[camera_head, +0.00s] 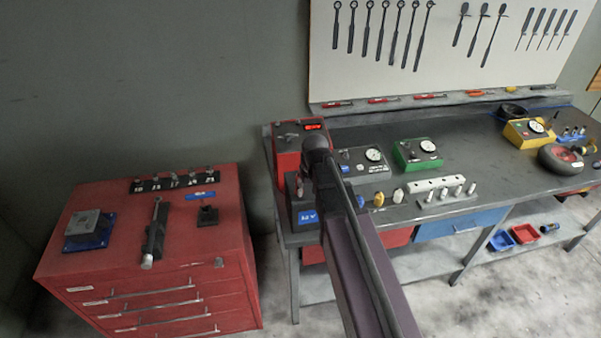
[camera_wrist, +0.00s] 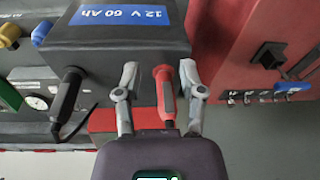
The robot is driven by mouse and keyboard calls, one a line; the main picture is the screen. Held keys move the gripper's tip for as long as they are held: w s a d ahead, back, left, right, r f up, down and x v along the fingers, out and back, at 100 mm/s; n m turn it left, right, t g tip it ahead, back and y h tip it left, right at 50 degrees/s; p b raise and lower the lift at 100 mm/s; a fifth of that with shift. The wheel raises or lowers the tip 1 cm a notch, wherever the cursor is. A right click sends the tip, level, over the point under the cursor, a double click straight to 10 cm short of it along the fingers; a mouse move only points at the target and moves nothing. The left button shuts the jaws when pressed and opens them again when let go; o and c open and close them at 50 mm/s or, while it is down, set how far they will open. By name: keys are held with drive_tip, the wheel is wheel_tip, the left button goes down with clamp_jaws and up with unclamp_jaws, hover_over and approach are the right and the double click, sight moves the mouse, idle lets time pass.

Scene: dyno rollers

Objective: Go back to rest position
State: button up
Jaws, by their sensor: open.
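My gripper (camera_wrist: 158,74) is open in the wrist view, its two grey fingers apart. A red-handled clamp or probe (camera_wrist: 164,95) stands between the fingers, with a visible gap on each side. Behind it is the black battery (camera_wrist: 120,45) with a blue "12 V 60 Ah" label. A black-handled clamp or probe (camera_wrist: 68,95) with a cable is at the battery's left. In the head view my arm reaches to the battery (camera_head: 304,205) at the bench's left end, and the arm hides the fingers.
The workbench (camera_head: 470,130) carries a red charger-like box (camera_head: 288,150), a grey gauge box (camera_head: 362,160), a green gauge box (camera_head: 418,153) and a yellow gauge box (camera_head: 528,132). A red tool cabinet (camera_head: 200,260) stands left, separated by a narrow gap. Wrenches hang on the white board (camera_head: 450,60).

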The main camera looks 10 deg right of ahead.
drive_tip(key=s+f+m+g+b, duration=0.1)
drive_tip(key=s+f+b, duration=1)
drive_tip(key=s, duration=0.3)
drive_tip(key=shift+a+f+h, duration=0.15)
drive_tip(key=shift+h, duration=0.25)
